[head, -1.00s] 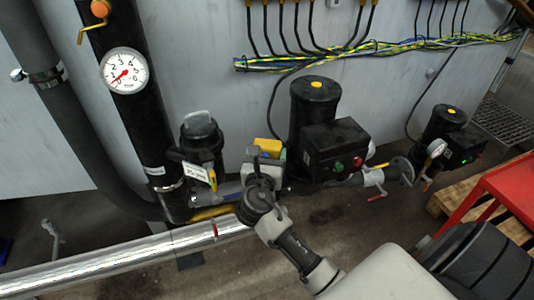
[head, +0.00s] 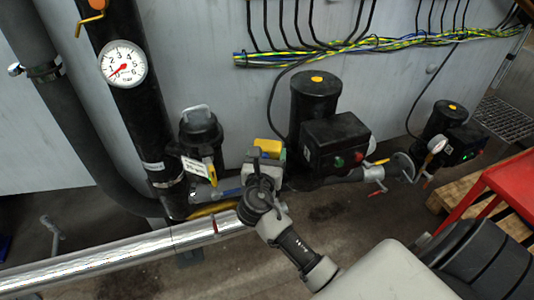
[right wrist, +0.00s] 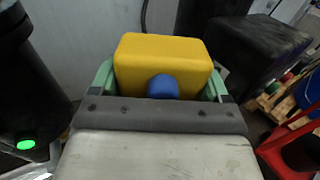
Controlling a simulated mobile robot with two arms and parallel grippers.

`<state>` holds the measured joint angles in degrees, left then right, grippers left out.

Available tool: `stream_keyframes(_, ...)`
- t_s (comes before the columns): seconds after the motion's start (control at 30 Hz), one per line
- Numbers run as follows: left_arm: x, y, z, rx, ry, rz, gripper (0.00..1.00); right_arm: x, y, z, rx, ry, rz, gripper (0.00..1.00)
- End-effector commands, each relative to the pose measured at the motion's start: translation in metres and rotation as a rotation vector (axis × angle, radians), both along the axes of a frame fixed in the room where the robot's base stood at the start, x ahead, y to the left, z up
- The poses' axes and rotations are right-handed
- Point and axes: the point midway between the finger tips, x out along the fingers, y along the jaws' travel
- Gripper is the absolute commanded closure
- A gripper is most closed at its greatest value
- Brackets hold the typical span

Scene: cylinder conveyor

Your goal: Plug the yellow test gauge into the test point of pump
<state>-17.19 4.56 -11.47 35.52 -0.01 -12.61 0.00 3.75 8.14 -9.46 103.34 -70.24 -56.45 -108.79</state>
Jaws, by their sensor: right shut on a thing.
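The yellow test gauge (head: 268,146) is a yellow block held by my right gripper (head: 264,157), just left of the near pump. In the right wrist view, the gauge (right wrist: 160,62) sits between the two green fingers of the gripper (right wrist: 161,88). A blue round part (right wrist: 163,86) shows at its near side. The near pump (head: 314,105) has a black motor with a yellow dot on top and a black control box (head: 337,142). I cannot make out a test point; the gripper and gauge hide part of the pipework there. My left gripper is not in view.
A black valve housing (head: 200,128) with a white tag stands left of the gripper. A white dial gauge (head: 122,64) is on the black pipe. A silver pipe (head: 120,255) runs at lower left. A second pump (head: 448,125) and a red table (head: 510,190) are at right.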

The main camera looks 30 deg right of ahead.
Motion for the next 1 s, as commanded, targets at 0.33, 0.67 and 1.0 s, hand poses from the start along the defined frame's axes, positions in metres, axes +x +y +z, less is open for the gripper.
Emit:
stream_keyframes(0.33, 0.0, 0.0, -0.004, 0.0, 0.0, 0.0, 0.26, 0.0, 0.0, -0.009, 0.0, -0.001, 0.001, 0.56)
stream_keyframes(0.67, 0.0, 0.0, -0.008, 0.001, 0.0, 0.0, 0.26, 0.0, 0.0, -0.017, 0.0, 0.0, 0.001, 0.56)
stream_keyframes(1.0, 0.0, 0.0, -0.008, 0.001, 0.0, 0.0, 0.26, 0.0, 0.0, -0.018, 0.001, 0.002, 0.001, 0.1)
